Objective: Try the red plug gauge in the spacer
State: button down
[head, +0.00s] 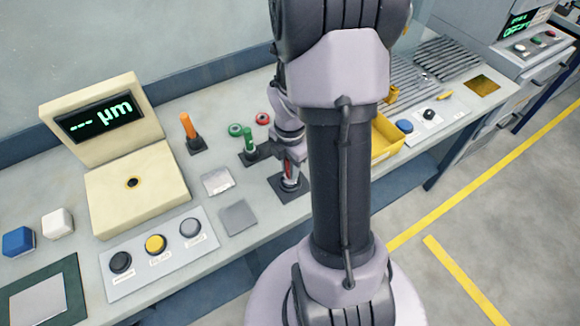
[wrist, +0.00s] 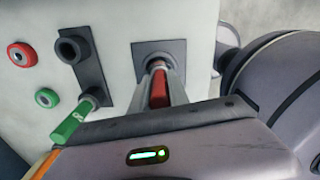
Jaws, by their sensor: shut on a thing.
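My gripper (wrist: 160,88) is shut on the red plug gauge (wrist: 158,90), which shows as a red bar between the fingers. In the head view the gauge (head: 288,168) is upright, over a dark square base (head: 289,190) with a short round piece in its middle. That piece may be the spacer; the fingers cover most of it. I cannot tell whether the gauge tip is in it or just above. The green plug gauge (head: 249,137) stands in a dark two-socket holder (wrist: 89,72); its other socket is empty.
A red ring (head: 262,118) and a green ring (head: 235,129) lie behind the holder. An orange tool (head: 187,126) stands left of it. A µm display unit (head: 133,182) and a button panel (head: 158,252) are further left. A yellow bin (head: 387,138) is right of my arm.

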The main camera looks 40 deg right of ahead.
notch_tip(320, 180, up, 8)
jog(key=p, duration=0.7)
jog(key=shift+f, duration=0.2)
dwell(0.3)
